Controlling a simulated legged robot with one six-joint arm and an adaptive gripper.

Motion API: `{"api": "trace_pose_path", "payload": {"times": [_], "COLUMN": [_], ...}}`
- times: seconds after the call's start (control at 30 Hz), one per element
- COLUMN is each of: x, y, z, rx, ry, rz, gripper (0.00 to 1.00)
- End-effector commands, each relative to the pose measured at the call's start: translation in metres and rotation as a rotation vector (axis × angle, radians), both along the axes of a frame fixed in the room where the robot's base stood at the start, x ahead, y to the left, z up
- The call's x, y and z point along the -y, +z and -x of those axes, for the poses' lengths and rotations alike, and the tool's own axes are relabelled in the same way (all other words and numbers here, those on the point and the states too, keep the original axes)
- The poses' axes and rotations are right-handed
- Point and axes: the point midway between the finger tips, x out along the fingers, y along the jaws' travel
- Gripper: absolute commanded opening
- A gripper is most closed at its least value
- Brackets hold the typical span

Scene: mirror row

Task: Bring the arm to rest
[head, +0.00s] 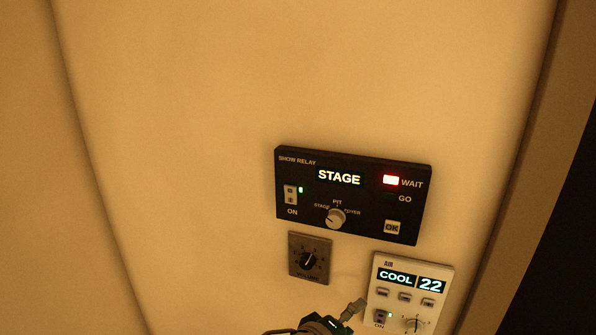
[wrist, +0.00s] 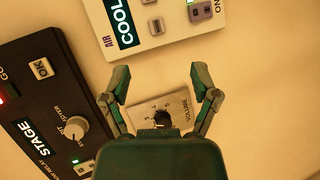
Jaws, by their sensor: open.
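My gripper (wrist: 163,84) is open and empty in the wrist view, its two fingers apart with bare wall and part of the volume plate between them. In the head view my gripper (head: 348,311) shows at the bottom edge, below the volume knob plate (head: 310,258) and left of the air panel (head: 404,300). Most of the arm is out of the picture. Whether the fingers touch the wall I cannot tell.
The black show relay panel (head: 352,195) reads STAGE, with a red WAIT light lit and GO dark. The air panel reads COOL 22. The volume knob (wrist: 161,118) sits between my fingers' bases in the wrist view. The wall (head: 200,120) is bare to the left.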

Motion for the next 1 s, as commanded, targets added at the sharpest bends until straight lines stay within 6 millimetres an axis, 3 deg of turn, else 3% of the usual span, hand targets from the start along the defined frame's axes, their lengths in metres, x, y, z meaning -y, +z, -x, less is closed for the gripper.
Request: {"api": "trace_pose_path", "payload": {"times": [0.03, 0.1, 0.3, 0.5, 0.7, 1.0], "x": [0.024, 0.047, 0.082, 0.083, 0.070, 0.063], "y": [0.001, -0.002, -0.011, -0.007, 0.014, 0.028], "z": [0.010, 0.026, 0.073, 0.106, 0.119, 0.120], "rx": [-0.044, -0.115, -0.260, -0.285, -0.195, -0.130], "ry": [-0.083, -0.174, -0.352, -0.400, -0.343, -0.291], "rz": [-0.062, -0.150, -0.464, -0.825, -1.132, -1.254], "gripper": [0.78, 0.78, 0.78, 0.78, 0.78, 0.78]}}
